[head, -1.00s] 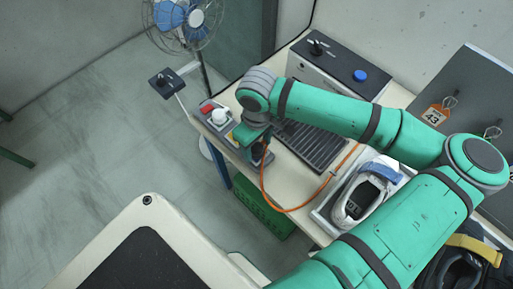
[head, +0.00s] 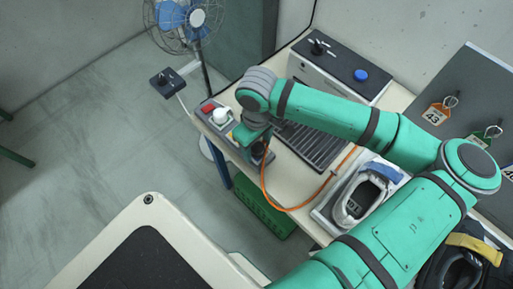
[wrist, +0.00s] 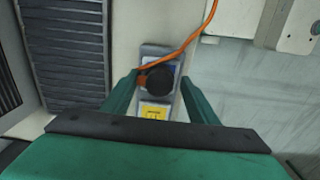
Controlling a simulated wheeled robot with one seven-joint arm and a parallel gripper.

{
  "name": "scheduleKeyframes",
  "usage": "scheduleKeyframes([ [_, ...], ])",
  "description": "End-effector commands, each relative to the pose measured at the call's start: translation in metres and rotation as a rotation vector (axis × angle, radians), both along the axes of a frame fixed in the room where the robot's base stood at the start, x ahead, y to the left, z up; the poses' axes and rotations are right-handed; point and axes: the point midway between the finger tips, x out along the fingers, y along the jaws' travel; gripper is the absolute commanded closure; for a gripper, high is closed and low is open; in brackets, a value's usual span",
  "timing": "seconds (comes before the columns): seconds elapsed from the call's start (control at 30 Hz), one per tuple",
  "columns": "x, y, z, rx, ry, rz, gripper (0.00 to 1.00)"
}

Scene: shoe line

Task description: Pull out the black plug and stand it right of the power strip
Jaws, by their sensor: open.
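The black plug (wrist: 160,81) sits in the power strip (wrist: 155,51), seen from above in the wrist view. My gripper (wrist: 158,76) is open, with one finger on each side of the plug and visible gaps between. In the head view the strip (head: 232,124) lies along the table's left edge, with a red switch (head: 208,107) and a white plug (head: 220,116) at its far end. My gripper (head: 254,146) is over its near end and partly hides the black plug (head: 259,149).
An orange cord (head: 275,205) loops from the plug over the table edge. A dark ridged mat (head: 315,145) lies right of the strip. A shoe (head: 360,195) stands in a tray at the right. A machine with a blue button (head: 361,76) stands behind.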

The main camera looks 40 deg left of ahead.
Motion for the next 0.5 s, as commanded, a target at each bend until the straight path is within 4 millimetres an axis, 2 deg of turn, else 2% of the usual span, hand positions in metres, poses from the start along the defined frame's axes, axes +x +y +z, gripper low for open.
scheduleKeyframes([
  [0.23, 0.0009, -0.0003, 0.0001, 0.001, 0.0, -0.001, 0.46],
  [0.43, 0.001, -0.0004, 0.0001, 0.0, 0.0, -0.001, 0.94],
  [0.47, 0.0011, -0.0004, 0.0001, 0.0, 0.0, -0.001, 1.0],
  [0.5, 0.0012, -0.0004, 0.0002, 0.0, -0.001, -0.001, 1.0],
])
